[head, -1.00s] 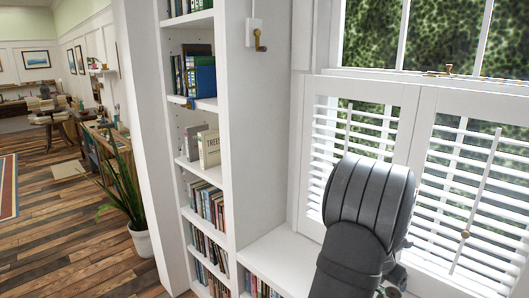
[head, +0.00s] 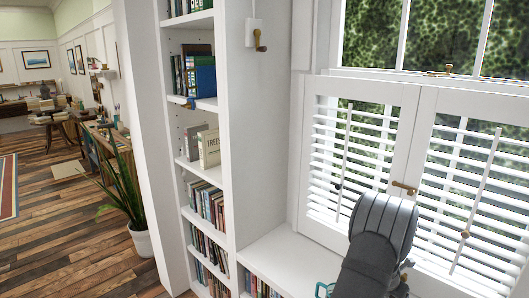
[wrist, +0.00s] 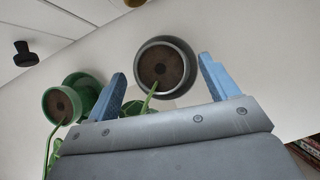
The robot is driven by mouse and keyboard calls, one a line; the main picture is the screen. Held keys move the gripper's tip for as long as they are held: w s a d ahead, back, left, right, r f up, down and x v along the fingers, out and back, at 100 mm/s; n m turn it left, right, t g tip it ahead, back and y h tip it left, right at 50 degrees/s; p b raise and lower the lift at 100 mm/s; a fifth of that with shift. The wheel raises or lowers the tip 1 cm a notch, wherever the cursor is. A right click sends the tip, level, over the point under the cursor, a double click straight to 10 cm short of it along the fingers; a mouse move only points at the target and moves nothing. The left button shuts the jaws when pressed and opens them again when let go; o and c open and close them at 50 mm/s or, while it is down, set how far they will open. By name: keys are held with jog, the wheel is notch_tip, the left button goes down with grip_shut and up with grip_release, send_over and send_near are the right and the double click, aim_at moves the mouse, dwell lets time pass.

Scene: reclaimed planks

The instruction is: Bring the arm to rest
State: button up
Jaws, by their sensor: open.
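My gripper (wrist: 162,72) shows in the wrist view with its two blue fingers wide apart and nothing clasped between them. A grey round pot (wrist: 164,66) with brown inside shows beyond and between the fingertips, apart from them as far as I can tell. A thin green stem rises in front of it. In the head view my dark grey arm is bent in front of the right shutters, at the lower right, and my gripper is hidden.
Green round pots (wrist: 62,104) show left of the fingers. White shutters (head: 355,160) with a brass latch (head: 403,187) stand behind my arm. A bookshelf (head: 228,150) is to its left.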

jog(key=x, duration=0.2)
jog(key=shift+d+f, duration=0.15)
jog(key=shift+f, duration=0.2)
notch_tip(320, 180, up, 4)
jog(key=shift+w+f, duration=0.1)
jog(key=shift+f, duration=0.05)
jog(key=s+d+r+m+g+h, duration=0.1)
jog(key=s+d+r+m+g, duration=0.3)
jog(key=s+r+m, duration=0.3)
jog(key=s, duration=0.4)
jog(key=shift+w+r, duration=0.1)
jog(key=shift+r, duration=0.05)
